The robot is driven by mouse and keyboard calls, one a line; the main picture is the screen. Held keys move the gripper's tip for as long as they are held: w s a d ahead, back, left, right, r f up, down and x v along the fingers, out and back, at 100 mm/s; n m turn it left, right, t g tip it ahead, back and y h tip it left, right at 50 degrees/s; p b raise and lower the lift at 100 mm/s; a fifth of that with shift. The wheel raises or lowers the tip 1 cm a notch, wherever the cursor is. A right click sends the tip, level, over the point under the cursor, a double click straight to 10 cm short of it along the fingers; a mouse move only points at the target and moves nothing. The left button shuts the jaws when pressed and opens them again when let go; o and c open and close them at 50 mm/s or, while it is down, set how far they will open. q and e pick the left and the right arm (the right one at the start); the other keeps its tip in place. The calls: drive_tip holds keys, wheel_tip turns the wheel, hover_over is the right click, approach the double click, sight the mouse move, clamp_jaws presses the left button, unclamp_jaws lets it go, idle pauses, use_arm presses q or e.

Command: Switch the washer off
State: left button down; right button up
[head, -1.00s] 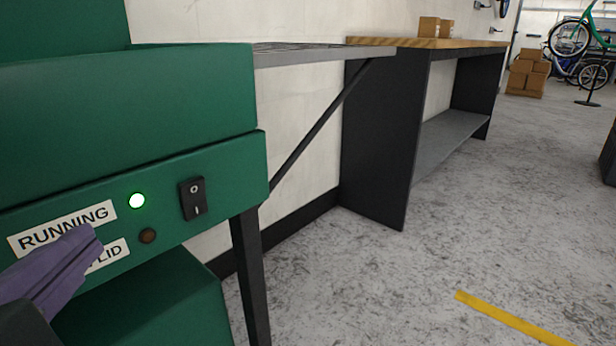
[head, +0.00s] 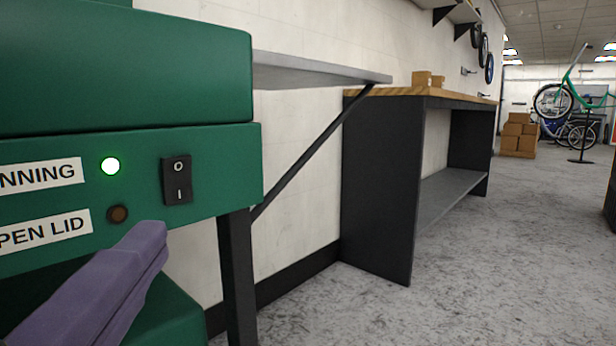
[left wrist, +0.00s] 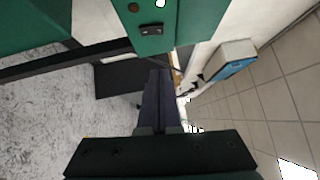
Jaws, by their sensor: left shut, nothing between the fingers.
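The green washer (head: 120,75) fills the left of the head view. Its front panel has a black rocker switch (head: 177,180) marked O at the top and I at the bottom. A lit green lamp (head: 110,166) is beside the "RUNNING" label, and a dark unlit lamp (head: 118,214) is beside the "OPEN LID" label. My left gripper (head: 150,240) is shut and empty, below and left of the switch and apart from it in the picture. In the left wrist view the shut fingers (left wrist: 158,85) point toward the washer, with the switch (left wrist: 152,29) above their tips. My right gripper is not in view.
A grey wall shelf (head: 315,70) with a diagonal brace juts out right of the washer. A dark workbench (head: 385,180) with a wooden top stands beyond it. Boxes (head: 520,135) and bikes are far back.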

use_arm(q)
approach(186, 167)
drive_tip(key=w+d, duration=0.2)
drive_tip(key=w, duration=0.1)
drive_tip(key=shift+w+a+r+p, duration=0.15)
drive_tip(key=shift+w+a+p, duration=0.25)
drive_tip(key=shift+w+a, duration=0.95)
drive_tip(key=shift+a, duration=0.1)
